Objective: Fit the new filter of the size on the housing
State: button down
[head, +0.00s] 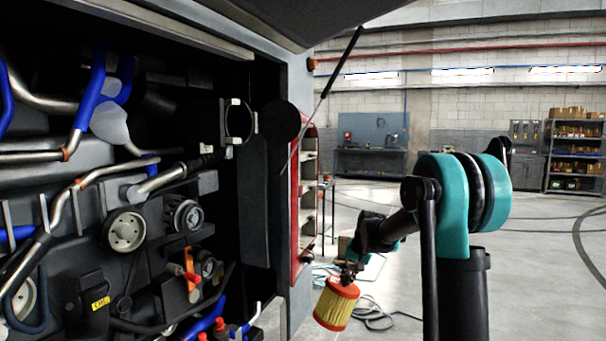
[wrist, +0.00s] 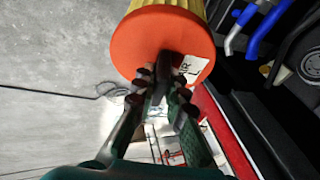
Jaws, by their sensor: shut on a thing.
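The new filter (head: 336,306) is a yellow pleated cylinder with orange-red end caps. It hangs tilted below my gripper (head: 349,274), outside the coach and above the floor. In the wrist view my gripper (wrist: 163,85) is shut on a dark grip at the middle of the filter's orange end cap (wrist: 150,40). A white label (wrist: 191,69) on that cap is partly cut off from reading. In the head view a round ring clamp (head: 239,119) and a black disc (head: 281,122) sit at the right of the open engine bay. I cannot tell surely which part is the housing.
The engine bay (head: 120,200) has blue hoses, metal pipes and pulleys. A raised hatch with a strut (head: 342,67) is above. Cables (head: 372,315) lie on the floor; open floor is at the right.

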jog(key=w+a+r+m+y, duration=0.2)
jog(key=a+r, duration=0.1)
jog(key=r, duration=0.4)
jog(key=w+a+r+m+y, duration=0.1)
jog(key=w+a+r, duration=0.15)
jog(key=r, duration=0.35)
jog(key=s+a+r+m+t+y, duration=0.2)
jog(key=a+r+m, duration=0.1)
jog(key=r, duration=1)
jog(key=s+a+r+m+t+y, duration=0.2)
jog(key=a+r+t, duration=0.1)
jog(key=r, duration=1.1)
jog(key=s+a+r+m+t+y, duration=0.1)
jog(key=s+a+r+m+t, duration=0.15)
jog(key=r, duration=1.05)
jog(key=shift+g, duration=0.25)
jog(key=shift+w+a+f, duration=0.1)
jog(key=shift+w+a, duration=0.3)
jog(key=shift+a, duration=0.45)
jog(key=shift+w+a+r, duration=0.1)
jog(key=shift+w+a, duration=0.3)
jog(key=shift+a, duration=0.5)
jog(key=shift+w+a+f, duration=0.1)
jog(key=shift+w+a, duration=0.3)
jog(key=shift+a, duration=0.45)
jog(key=shift+s+a+y, duration=0.15)
jog(key=shift+y, duration=0.15)
